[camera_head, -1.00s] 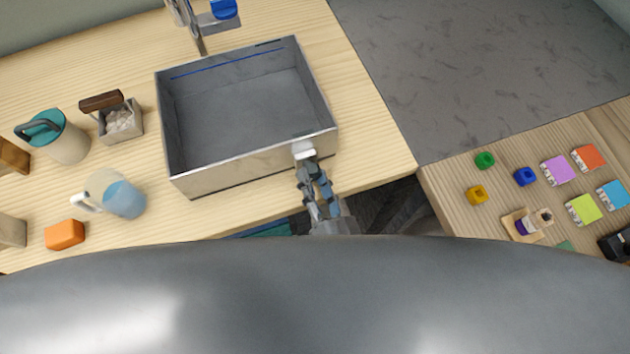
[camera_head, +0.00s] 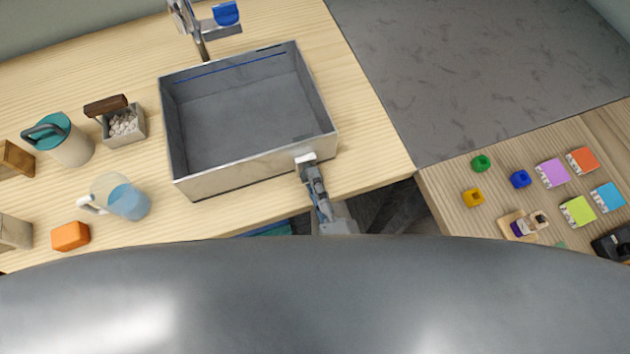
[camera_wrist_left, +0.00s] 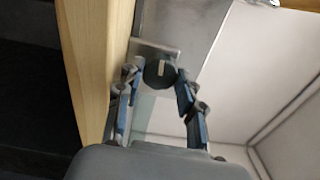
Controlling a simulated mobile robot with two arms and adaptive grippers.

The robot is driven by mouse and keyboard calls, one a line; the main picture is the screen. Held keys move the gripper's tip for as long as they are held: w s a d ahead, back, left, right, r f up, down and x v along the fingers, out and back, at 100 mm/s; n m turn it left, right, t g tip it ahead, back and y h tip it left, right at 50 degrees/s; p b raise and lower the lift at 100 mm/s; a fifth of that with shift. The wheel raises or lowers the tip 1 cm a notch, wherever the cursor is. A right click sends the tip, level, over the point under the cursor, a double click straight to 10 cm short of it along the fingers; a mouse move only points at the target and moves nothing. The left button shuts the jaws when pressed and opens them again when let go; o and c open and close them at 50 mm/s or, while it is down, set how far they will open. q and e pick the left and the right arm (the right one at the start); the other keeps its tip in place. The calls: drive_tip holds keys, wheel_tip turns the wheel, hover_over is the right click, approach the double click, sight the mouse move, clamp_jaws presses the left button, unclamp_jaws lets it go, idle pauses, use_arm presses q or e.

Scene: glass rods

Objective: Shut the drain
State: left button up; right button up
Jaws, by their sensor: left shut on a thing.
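The grey open-topped sink (camera_head: 245,115) stands on the wooden counter, with a blue line along its back inner wall. A small pale block (camera_head: 306,159) sits at the front rim near its right corner. My left gripper (camera_head: 309,171) reaches up to this block from the front. In the left wrist view, its two fingers (camera_wrist_left: 158,80) are on either side of a dark round knob (camera_wrist_left: 159,73) with a light mark, and are shut on it. A small dark patch (camera_head: 303,138) shows inside the sink near the block; I cannot tell whether it is the drain. My right gripper is not in view.
A faucet (camera_head: 203,40) with a blue part stands behind the sink. Several small coloured items lie on the right table (camera_head: 450,195).

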use_arm(q)
drive_tip(key=shift+r+m, duration=0.1)
drive_tip(key=shift+m, duration=0.6)
drive_tip(key=o, duration=1.2)
drive_tip(key=shift+c, duration=0.2)
drive_tip(key=shift+f, duration=0.2)
drive_tip(key=shift+f, duration=0.1)
